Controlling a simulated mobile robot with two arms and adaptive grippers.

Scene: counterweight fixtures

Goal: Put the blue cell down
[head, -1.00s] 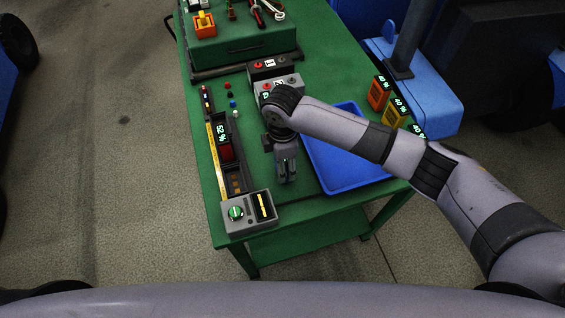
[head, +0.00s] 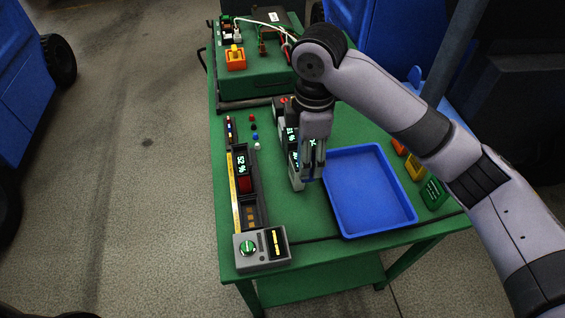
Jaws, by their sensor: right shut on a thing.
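My right gripper (head: 313,177) points down over the green table, just left of the blue tray. It is shut on the blue cell (head: 308,174), of which only a small bluish part shows between and beside the fingers. I cannot tell whether the cell touches the table or what is under it. A long dark holder (head: 250,200) lies to the left, with a red cell (head: 243,181) reading 52 in it and an open stretch in front of that. My left gripper is out of view.
The blue tray (head: 347,232) is empty. Orange, yellow (head: 415,167) and green (head: 433,194) cells stand right of it. A grey box with a green dial (head: 262,264) sits at the front. Grey units with displays (head: 293,150) stand close behind and left of my gripper.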

